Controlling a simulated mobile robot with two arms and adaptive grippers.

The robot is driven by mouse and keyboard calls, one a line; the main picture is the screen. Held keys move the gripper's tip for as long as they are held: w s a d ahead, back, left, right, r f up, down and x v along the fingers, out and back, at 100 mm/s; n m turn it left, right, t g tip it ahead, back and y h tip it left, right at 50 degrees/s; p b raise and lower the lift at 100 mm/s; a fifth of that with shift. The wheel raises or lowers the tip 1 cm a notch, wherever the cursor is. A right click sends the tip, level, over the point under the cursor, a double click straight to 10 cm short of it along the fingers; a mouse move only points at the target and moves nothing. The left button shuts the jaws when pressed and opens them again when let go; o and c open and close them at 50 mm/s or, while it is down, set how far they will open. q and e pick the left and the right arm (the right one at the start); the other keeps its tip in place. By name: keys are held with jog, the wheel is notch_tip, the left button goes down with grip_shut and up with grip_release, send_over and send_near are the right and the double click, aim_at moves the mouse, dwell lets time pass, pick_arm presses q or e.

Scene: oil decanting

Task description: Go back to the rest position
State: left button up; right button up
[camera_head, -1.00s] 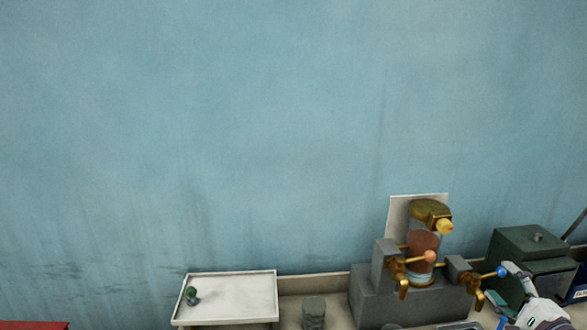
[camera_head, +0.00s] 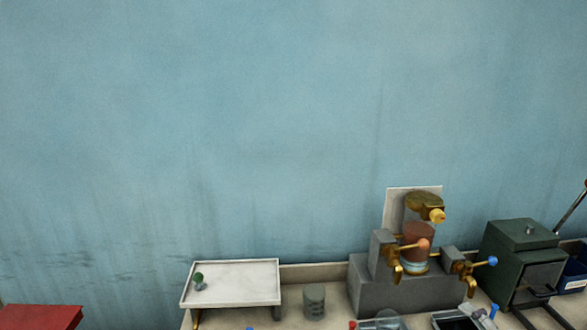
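Neither of my grippers shows clearly in the head view now. The decanting stand (camera_head: 385,290) is a grey block at the right of the bench. It carries a glass vessel with reddish-brown liquid (camera_head: 418,240) and a brass top (camera_head: 424,205). A clear glass container (camera_head: 388,320) is cut off by the bottom edge.
A white tray (camera_head: 240,285) with a small green-topped item (camera_head: 199,281) stands left of a grey cylinder (camera_head: 314,301). A dark green box (camera_head: 525,255) and blue bin (camera_head: 573,275) are at the right. A red surface (camera_head: 40,317) is at lower left. The wall above is bare.

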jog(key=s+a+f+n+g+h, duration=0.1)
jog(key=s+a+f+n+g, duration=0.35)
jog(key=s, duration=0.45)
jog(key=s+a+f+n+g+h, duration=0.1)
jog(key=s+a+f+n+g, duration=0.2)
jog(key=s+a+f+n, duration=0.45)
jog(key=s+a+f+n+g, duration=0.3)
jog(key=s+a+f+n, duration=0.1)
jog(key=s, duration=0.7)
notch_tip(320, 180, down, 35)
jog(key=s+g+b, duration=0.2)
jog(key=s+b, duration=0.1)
jog(key=b, duration=0.5)
pick_arm(q)
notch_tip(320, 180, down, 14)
jog(key=b, duration=0.6)
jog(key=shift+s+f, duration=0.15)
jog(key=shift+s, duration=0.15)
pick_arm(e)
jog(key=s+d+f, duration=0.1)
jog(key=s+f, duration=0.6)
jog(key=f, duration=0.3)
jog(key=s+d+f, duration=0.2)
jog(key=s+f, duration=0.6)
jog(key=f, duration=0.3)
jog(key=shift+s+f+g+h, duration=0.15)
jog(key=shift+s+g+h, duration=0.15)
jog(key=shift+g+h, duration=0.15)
